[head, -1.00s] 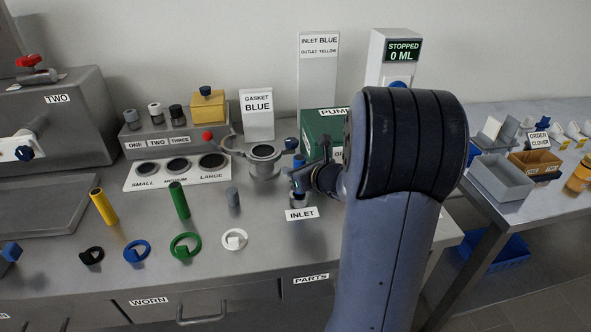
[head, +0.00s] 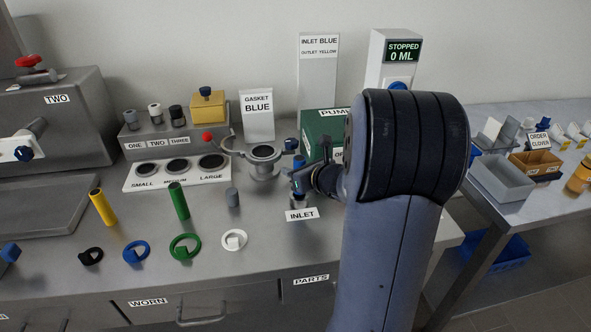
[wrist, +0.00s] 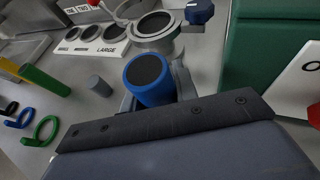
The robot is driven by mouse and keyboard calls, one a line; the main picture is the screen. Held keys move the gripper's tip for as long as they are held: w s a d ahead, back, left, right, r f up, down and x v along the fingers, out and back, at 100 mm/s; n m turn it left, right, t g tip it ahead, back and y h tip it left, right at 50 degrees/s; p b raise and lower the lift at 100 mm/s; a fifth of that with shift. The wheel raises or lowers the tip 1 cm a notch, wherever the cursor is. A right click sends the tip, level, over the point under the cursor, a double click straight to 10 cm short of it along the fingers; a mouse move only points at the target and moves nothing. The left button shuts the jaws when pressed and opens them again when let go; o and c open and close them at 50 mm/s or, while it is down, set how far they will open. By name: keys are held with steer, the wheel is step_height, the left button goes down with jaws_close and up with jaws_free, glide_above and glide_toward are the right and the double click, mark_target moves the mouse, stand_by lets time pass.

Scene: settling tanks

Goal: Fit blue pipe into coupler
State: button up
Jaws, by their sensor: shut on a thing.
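The blue pipe (wrist: 148,80) stands between the jaws of my gripper in the wrist view, its dark round end facing the camera. My gripper (head: 299,180) is shut on it at the front of the pump, above the INLET label (head: 302,215). In the head view only a little blue shows at the jaws. A short grey coupler (head: 298,201) sits right below the jaws, behind the INLET label. The pipe's lower end is hidden, so I cannot tell whether it is inside the coupler or just above it.
The green pump box (head: 322,130) stands close behind my gripper. A grey round housing (head: 263,163) with an open clamp is just left. Yellow (head: 103,207) and green (head: 179,201) pipes, a grey plug (head: 233,197) and several coloured rings are further left on the bench.

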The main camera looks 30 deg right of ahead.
steer(key=shift+f+b, duration=2.05)
steer(key=shift+b, duration=0.05)
steer(key=o, duration=1.1)
steer(key=p+v, duration=0.1)
steer(key=v, duration=1)
steer(key=shift+w+a, duration=0.1)
steer(key=b+x, duration=0.1)
steer(key=x, duration=1)
steer(key=shift+r+p, duration=0.45)
steer(key=shift+p, duration=0.05)
steer(key=shift+f, duration=0.15)
